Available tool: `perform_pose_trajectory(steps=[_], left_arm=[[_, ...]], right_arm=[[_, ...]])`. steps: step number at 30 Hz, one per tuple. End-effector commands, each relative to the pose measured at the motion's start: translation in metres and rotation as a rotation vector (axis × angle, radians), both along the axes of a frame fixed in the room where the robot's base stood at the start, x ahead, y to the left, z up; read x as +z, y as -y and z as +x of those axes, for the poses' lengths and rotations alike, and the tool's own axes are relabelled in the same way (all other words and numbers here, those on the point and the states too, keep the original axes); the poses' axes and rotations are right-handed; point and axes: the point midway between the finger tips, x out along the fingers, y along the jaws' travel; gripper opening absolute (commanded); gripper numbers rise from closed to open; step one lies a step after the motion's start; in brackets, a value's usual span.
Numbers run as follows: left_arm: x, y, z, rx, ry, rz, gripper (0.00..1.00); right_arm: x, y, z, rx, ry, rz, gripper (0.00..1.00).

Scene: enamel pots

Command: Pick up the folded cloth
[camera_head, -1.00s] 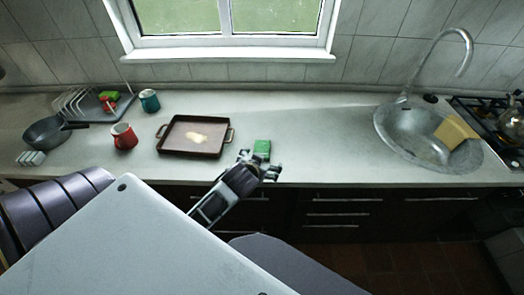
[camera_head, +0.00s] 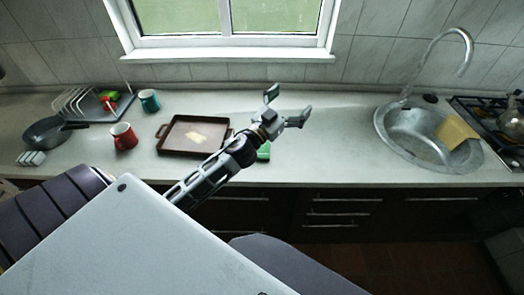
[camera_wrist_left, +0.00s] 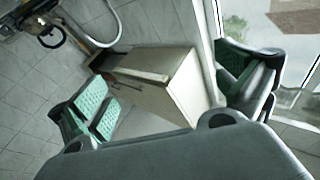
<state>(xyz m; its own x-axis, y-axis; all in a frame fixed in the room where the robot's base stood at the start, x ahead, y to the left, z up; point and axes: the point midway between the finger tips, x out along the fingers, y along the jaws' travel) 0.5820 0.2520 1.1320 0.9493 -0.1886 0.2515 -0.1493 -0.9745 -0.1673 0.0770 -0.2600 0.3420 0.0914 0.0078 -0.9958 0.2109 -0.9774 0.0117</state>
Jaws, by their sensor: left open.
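The folded cloth looks to be the flat yellow piece (camera_head: 457,131) at the right side of the sink in the head view. My left gripper (camera_head: 285,106) is raised over the counter, right of the brown tray, with its fingers spread wide and nothing between them. It is well to the left of the cloth. In the left wrist view the two green-padded fingers (camera_wrist_left: 165,85) stand far apart. I cannot pick out the cloth in that view. My right gripper is not in view.
The metal sink (camera_head: 405,124) has a tall tap (camera_head: 467,52) behind it. The brown tray (camera_head: 172,151), a green object (camera_head: 264,152) partly behind my arm, a red mug (camera_head: 123,137) and a teal mug (camera_head: 149,100) stand on the counter. Counter between gripper and sink is clear.

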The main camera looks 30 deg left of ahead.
Motion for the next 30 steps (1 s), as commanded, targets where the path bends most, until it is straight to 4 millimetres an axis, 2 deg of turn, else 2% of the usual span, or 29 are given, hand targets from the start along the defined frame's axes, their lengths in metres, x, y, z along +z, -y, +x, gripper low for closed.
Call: perform_pose_trajectory(steps=[6,14,23,30], left_arm=[[0.020,0.026,0.001,-0.187,0.077,0.067,1.00],[0.021,0.054,-0.004,-0.414,0.081,0.169,1.00],[-0.002,0.070,-0.012,-0.647,-0.029,0.313,1.00],[-0.033,0.063,-0.017,-0.782,-0.202,0.433,1.00]], right_arm=[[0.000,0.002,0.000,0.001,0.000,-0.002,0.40],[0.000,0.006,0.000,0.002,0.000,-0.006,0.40],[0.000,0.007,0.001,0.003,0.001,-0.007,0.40],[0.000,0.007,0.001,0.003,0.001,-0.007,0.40]])
